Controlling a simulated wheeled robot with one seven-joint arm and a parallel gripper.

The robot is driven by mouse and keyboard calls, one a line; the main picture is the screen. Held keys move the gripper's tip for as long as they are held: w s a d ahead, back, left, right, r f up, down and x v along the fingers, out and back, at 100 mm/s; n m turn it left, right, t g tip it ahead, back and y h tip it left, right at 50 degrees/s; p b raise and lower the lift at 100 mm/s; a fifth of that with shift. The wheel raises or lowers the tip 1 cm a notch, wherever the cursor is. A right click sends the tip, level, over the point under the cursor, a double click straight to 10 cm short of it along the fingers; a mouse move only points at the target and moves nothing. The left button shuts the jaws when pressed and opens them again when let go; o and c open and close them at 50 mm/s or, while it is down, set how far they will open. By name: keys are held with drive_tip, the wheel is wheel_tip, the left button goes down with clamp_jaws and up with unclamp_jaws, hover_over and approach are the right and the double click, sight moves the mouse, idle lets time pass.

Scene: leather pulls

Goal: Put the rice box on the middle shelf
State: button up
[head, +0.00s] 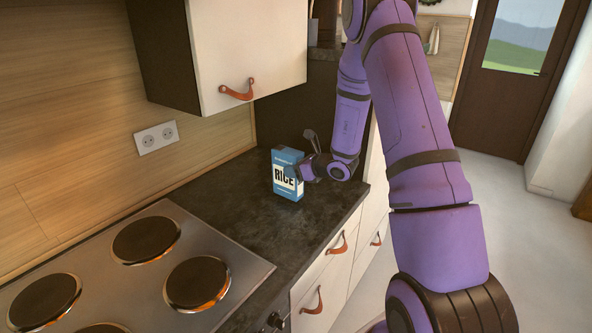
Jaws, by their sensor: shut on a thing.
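The rice box (284,177) is a small blue carton with a white panel that reads RICE. It stands upright at the back right of the dark countertop, near the tall dark panel. My gripper (300,172) is at the right side of the box and is shut on it. The fingertips are small in the head view and partly hidden against the box. I cannot tell whether the box's base touches the counter. The middle shelf cannot be made out in this view.
A white wall cabinet (247,50) with a leather pull hangs above the counter (236,205). A stove (140,268) with several hotplates lies at the lower left. Drawers (338,258) with leather pulls are below the counter. Bare counter lies between stove and box.

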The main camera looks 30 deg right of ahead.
drive_tip(key=shift+f, duration=0.7)
drive_tip(key=shift+f, duration=0.1)
drive_tip(key=o, duration=1.2)
